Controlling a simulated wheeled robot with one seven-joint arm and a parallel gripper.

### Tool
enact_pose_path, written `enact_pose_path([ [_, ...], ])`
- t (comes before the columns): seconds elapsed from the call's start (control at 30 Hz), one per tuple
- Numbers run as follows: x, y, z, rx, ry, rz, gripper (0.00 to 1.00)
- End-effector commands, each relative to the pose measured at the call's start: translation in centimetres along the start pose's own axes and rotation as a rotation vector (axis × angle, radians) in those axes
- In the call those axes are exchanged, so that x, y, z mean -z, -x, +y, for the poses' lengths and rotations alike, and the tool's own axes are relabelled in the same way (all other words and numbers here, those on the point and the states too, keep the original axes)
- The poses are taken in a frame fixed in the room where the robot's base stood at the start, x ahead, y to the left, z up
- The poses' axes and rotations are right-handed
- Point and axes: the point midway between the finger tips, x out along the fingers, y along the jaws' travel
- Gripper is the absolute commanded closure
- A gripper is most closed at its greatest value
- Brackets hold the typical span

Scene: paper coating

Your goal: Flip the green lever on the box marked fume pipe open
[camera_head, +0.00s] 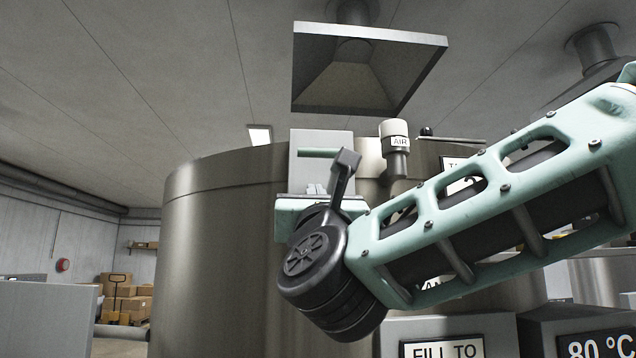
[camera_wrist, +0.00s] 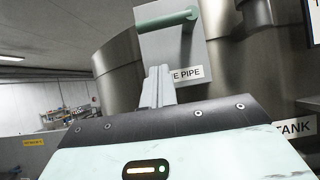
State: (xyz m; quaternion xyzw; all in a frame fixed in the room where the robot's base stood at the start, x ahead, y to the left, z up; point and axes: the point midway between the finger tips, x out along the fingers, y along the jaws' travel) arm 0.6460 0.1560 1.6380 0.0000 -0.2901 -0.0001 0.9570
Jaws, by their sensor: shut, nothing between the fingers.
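The grey box (camera_head: 335,141) with the green lever (camera_head: 318,153) stands in front of the large steel tank in the head view. The box also shows in the wrist view (camera_wrist: 165,50), with a label reading "E PIPE" (camera_wrist: 187,74), its left part hidden by my fingers. The lever lies roughly level across the upper box in the wrist view (camera_wrist: 165,20), with a mount at its right end. My gripper (camera_head: 316,188) is shut and empty, in front of the lower box and below the lever. Its fingers (camera_wrist: 158,72) appear apart from the lever.
A white-capped valve marked AIR (camera_head: 395,140) stands right of the box. A metal hood (camera_head: 365,70) hangs overhead. The steel tank (camera_head: 215,240) fills the space behind. Signs including "FILL TO" (camera_head: 443,350) are at lower right. The left side is more open, with cartons (camera_head: 122,300) far back.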

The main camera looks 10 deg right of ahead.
Motion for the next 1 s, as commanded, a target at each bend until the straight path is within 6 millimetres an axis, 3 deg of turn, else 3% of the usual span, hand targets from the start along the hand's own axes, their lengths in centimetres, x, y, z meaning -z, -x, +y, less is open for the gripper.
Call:
enact_pose_path([
  [0.03,-0.5,-1.4,0.0,0.001,0.003,0.001,1.00],
  [0.17,-0.5,-3.9,0.0,0.001,0.003,0.001,1.00],
  [0.33,-2.0,-5.2,0.0,-0.001,0.000,0.000,1.00],
  [1.0,-2.8,-6.1,0.0,0.000,0.000,0.000,1.00],
])
